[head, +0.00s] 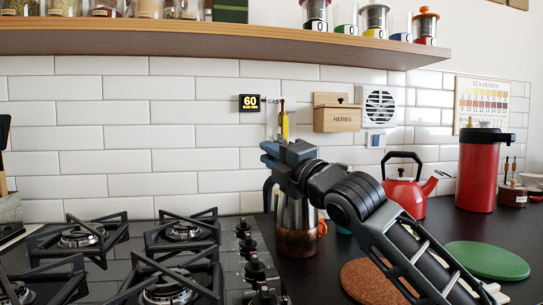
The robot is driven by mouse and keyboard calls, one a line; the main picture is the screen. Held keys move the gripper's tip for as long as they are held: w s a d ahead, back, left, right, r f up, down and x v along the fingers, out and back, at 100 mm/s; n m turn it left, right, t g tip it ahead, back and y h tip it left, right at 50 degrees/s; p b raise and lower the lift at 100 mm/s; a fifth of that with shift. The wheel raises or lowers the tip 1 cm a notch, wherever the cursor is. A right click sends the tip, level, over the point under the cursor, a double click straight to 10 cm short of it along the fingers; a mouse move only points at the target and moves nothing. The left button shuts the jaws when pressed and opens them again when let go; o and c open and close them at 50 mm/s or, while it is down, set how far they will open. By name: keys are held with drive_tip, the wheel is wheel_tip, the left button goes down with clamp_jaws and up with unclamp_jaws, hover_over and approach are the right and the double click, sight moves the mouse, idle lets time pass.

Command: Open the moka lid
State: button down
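The moka pot (291,213) stands on the dark counter just right of the hob. Its upper body is silvery, its lower part is copper-coloured, and a dark handle (268,194) sticks out to the left. My gripper (276,149) is in front of or above the pot's top in the head view, with its blue-grey end toward the upper left. My gripper and wrist hide the lid, so I cannot tell whether it is open or touched. The gap between the fingers does not show clearly.
The gas hob (150,262) with raised black grates and a row of knobs (255,270) lies to the left. A red kettle (406,196), a red canister (478,175), a cork mat (370,283) and a green mat (487,260) are to the right. A wooden shelf (220,43) runs above.

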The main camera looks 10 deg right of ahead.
drive_tip(key=c, duration=1.1)
unclamp_jaws()
drive_tip(key=shift+p+v, duration=0.35)
drive_tip(key=shift+v, duration=3.55)
